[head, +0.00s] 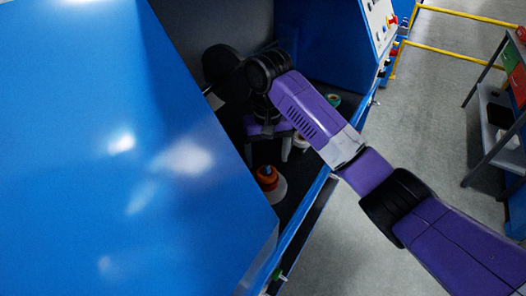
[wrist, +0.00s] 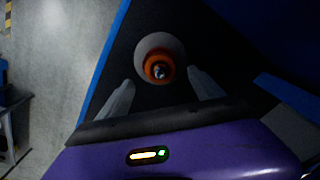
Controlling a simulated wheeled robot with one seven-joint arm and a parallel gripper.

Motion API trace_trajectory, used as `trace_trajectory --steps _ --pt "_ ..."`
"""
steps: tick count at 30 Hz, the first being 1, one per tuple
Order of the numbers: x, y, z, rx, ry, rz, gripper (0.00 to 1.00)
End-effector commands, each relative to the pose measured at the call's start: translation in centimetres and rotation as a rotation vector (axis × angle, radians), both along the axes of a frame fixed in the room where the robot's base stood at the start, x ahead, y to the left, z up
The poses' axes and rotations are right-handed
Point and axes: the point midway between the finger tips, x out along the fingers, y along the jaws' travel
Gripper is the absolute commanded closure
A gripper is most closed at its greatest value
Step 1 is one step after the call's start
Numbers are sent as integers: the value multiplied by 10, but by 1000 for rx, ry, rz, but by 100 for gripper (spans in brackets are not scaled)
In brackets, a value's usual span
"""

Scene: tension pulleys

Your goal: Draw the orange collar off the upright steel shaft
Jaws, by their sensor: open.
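The orange collar (head: 266,172) sits on a pale round base on the dark floor of the blue cabinet. The wrist view looks down on the collar (wrist: 149,66), with the steel shaft's tip (wrist: 161,73) showing in its middle. The pale base (wrist: 160,41) shows as a wider disc around it.
Blue cabinet panels (head: 110,150) rise at the left, and the cabinet's front edge (head: 306,215) runs close by at the right. A pale ring-like part (head: 301,141) and a greenish part (head: 333,100) stand deeper inside. A grey shelf cart (head: 490,110) stands outside at the far right.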

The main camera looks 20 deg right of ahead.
Motion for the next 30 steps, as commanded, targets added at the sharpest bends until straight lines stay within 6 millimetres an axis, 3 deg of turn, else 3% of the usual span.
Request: trace_trajectory --steps 3,9,22,30 --pt "0 1 -23 2 0 0 24" --pt "0 0 -42 0 -1 0 24" --pt "0 0 -52 1 -3 1 24" --pt "0 0 -52 1 -3 1 77"
